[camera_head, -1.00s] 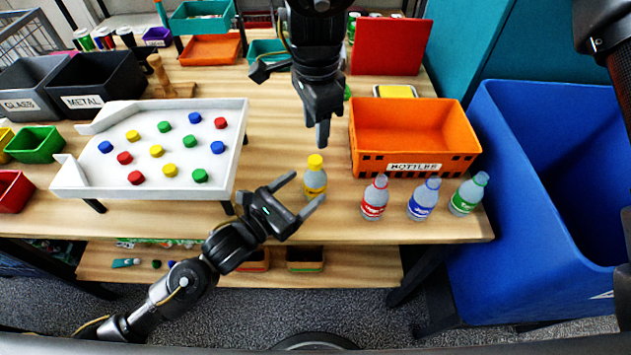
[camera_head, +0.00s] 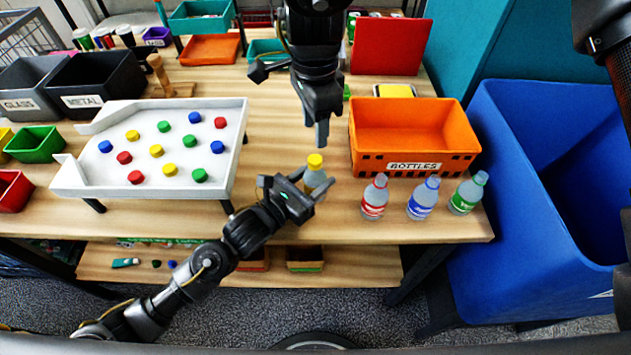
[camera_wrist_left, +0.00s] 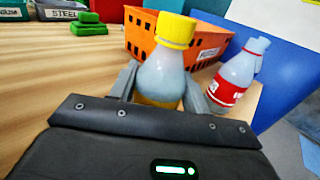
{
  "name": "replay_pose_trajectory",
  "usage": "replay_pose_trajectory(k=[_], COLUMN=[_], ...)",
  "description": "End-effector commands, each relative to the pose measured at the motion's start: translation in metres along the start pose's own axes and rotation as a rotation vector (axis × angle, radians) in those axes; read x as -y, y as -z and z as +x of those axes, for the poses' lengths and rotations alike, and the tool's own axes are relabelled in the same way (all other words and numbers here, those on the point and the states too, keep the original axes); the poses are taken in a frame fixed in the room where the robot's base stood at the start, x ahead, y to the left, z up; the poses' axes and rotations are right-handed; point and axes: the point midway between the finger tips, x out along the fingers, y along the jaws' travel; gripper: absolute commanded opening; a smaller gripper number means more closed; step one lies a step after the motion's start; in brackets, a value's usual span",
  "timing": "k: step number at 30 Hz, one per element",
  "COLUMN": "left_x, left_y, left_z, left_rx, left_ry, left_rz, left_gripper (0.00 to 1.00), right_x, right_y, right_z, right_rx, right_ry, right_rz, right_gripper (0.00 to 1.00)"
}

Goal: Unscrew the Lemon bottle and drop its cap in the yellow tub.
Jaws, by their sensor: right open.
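The Lemon bottle (camera_head: 316,178), with a yellow cap (camera_head: 315,161), stands upright on the table left of the orange crate. It also shows in the left wrist view (camera_wrist_left: 163,80), cap on top. My left gripper (camera_head: 317,180) is around the bottle's body, one finger on each side, below the cap. Whether the fingers press on it I cannot tell. My right gripper (camera_head: 294,102) points down, open and empty, above and behind the bottle. The yellow tub (camera_head: 5,138) is at the far left edge, partly cut off, beside a green tub (camera_head: 36,146).
An orange BOTTLES crate (camera_head: 362,161) stands right of the bottle. Red (camera_head: 374,198), blue (camera_head: 423,199) and green (camera_head: 467,194) labelled bottles stand before it. A white tray (camera_head: 70,183) with coloured caps is at left. A blue bin (camera_head: 500,262) is at right.

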Motion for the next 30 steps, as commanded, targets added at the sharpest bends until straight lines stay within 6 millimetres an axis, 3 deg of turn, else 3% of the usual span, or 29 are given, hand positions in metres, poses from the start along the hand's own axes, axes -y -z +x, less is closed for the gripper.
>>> replay_pose_trajectory(k=[1, 8, 11, 14, 20, 30], left_x=[0.000, 0.000, 0.000, 0.000, 0.000, 0.000], left_y=[0.000, 0.000, 0.000, 0.000, 0.000, 0.000], left_z=[0.000, 0.000, 0.000, 0.000, 0.000, 0.000], left_rx=[0.000, 0.000, 0.000, 0.000, 0.000, 0.000], left_ry=[0.000, 0.000, 0.000, 0.000, 0.000, 0.000], left_rz=[0.000, 0.000, 0.000, 0.000, 0.000, 0.000], left_gripper=[0.31, 0.01, 0.00, 0.00, 0.00, 0.00], right_x=[0.000, 0.000, -0.002, -0.006, -0.006, -0.006], right_y=[0.000, 0.000, -0.001, -0.014, -0.018, -0.019], right_z=[0.000, 0.000, 0.005, 0.013, 0.013, 0.011], right_rx=[0.000, 0.000, 0.005, 0.054, 0.056, 0.033], right_ry=[0.000, 0.000, -0.011, -0.039, -0.054, -0.079], right_rz=[0.000, 0.000, 0.000, 0.003, 0.411, 1.307], right_gripper=[0.43, 0.43, 0.43, 0.43, 0.43, 0.43])
